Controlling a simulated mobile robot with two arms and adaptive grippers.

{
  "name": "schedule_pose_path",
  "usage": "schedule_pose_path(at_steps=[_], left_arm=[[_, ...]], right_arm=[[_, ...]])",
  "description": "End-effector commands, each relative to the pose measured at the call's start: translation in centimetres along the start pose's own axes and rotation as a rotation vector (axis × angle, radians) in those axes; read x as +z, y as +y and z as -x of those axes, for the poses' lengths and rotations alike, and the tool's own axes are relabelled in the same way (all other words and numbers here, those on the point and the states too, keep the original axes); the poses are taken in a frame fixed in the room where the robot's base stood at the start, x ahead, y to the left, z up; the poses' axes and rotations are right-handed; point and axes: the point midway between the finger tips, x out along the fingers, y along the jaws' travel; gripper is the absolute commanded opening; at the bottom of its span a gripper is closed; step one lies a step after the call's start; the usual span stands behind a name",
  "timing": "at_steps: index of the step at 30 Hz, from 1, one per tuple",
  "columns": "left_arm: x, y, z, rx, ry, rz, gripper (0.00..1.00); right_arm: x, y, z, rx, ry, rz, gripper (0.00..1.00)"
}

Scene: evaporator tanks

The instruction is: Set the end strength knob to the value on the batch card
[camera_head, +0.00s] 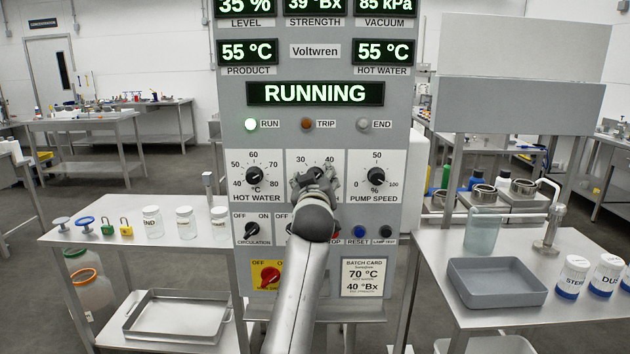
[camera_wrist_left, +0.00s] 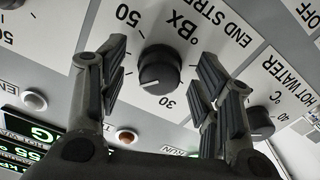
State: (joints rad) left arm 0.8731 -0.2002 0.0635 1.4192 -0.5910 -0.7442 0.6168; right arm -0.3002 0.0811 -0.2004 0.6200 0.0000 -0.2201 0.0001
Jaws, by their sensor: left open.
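The end strength knob (camera_wrist_left: 159,70) is a round black knob on the white dial plate, with 30 and 50 legible beside it in the left wrist view. A pale mark shows on its face; its exact setting cannot be read. My left gripper (camera_head: 316,180) is at this dial and hides most of the knob in the head view. In the left wrist view its fingers (camera_wrist_left: 162,62) are open, one each side of the knob, with gaps visible. The batch card (camera_head: 364,278), low on the panel, reads 70 °C and 40 °Bx. My right gripper is out of view.
The hot water knob (camera_head: 254,175) and pump speed knob (camera_head: 377,175) flank the dial. Switches and buttons lie below. The strength display (camera_head: 315,6) reads 39 °Bx; the status display (camera_head: 315,93) reads RUNNING. Side tables hold jars, a metal tray (camera_head: 178,313) and a grey tray (camera_head: 497,283).

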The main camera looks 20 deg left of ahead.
Motion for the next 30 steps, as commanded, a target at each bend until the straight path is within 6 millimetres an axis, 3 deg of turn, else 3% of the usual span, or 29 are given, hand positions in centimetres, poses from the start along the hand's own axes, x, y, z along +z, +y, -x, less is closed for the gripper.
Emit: schedule_pose_path(at_steps=[7,15,21,30], left_arm=[[-1.1,0.4,0.0,0.001,0.003,0.002,0.58],[-5.9,2.2,0.0,0.002,0.005,0.001,0.58],[-8.5,3.1,0.0,0.0,0.0,0.0,0.58],[-9.4,3.4,0.0,0.0,-0.001,0.0,0.58]], right_arm=[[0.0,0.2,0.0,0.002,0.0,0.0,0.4],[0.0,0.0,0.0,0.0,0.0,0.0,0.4],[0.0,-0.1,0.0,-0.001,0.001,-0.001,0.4],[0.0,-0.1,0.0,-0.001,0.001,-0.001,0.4]])
